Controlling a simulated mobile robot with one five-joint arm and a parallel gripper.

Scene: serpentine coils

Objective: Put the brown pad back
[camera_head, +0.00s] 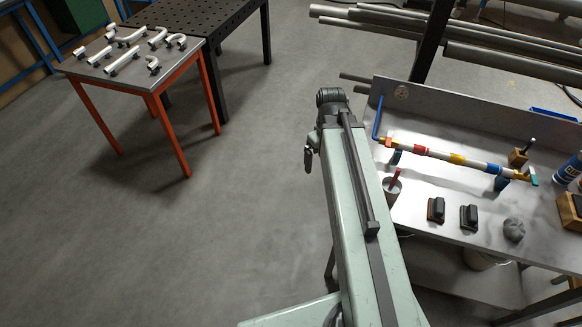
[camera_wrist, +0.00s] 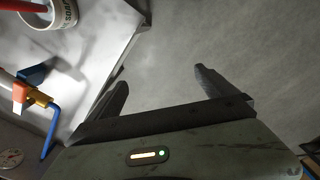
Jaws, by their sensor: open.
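A pad with a dark grip and a reddish-brown base (camera_head: 436,209) sits on the metal workbench (camera_head: 420,222), right of my arm in the head view. A similar pad with a dark grip and greyer base (camera_head: 469,216) sits just right of it, apart from it. My gripper (camera_wrist: 162,82) is open and empty in the wrist view, its two dark fingers spread over bare floor beside the bench edge. In the head view my gripper is small and dark at the arm's far end, left of the bench. Neither pad shows in the wrist view.
A cup with a red-handled tool (camera_head: 392,187) stands near the bench's left edge. A banded pipe (camera_head: 450,158) lies across holders behind the pads. A grey lump (camera_head: 513,230) is right of them. A red-legged table (camera_head: 130,62) holds white pipe pieces. The floor at left is clear.

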